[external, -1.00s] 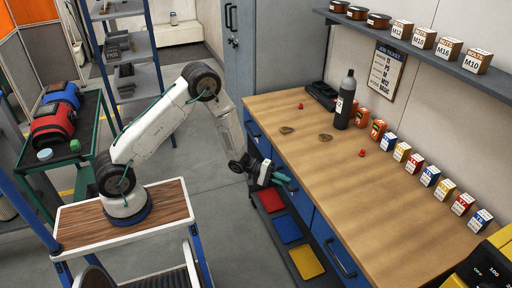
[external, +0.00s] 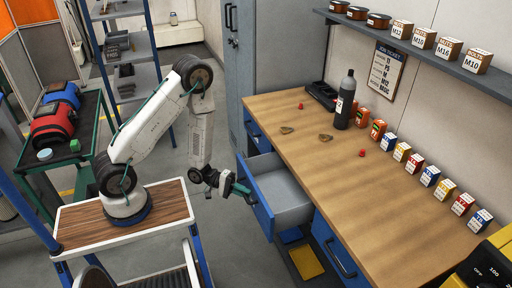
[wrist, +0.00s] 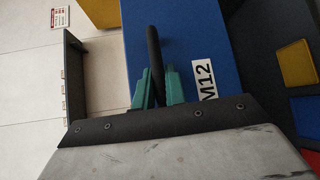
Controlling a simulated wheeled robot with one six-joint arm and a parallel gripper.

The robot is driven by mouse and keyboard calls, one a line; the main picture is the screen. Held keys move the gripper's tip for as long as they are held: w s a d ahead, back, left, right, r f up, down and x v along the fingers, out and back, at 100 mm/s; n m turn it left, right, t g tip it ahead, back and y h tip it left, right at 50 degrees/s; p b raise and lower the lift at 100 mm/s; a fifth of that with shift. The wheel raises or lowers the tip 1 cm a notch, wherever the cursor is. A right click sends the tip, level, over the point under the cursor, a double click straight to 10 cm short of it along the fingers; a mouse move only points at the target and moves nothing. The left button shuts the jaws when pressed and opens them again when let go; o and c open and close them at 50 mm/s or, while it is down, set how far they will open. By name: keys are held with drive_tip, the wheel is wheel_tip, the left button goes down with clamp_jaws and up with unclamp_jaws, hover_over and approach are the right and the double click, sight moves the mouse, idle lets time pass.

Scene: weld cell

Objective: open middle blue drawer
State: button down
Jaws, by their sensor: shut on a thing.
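The middle blue drawer (external: 263,208) is pulled out from the workbench, and its grey, empty-looking inside shows in the external view. In the wrist view its blue front (wrist: 180,30) carries a white label reading M12 (wrist: 204,80). The dark bar handle (wrist: 153,50) stands between my gripper's teal fingers (wrist: 158,88), which are shut on it. In the external view my gripper (external: 240,189) is at the drawer's front, and the handle is largely hidden there.
The wooden worktop (external: 345,170) holds a dark bottle (external: 347,100), small boxes and red items. Other blue drawer fronts flank the open one, at the far left (external: 258,137) and right (external: 335,250). A yellow bin (external: 306,262) sits low below. Grey floor lies between my base and the bench.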

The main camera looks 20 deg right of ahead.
drive_tip(key=shift+a, duration=0.5)
drive_tip(key=c, duration=1.7)
unclamp_jaws()
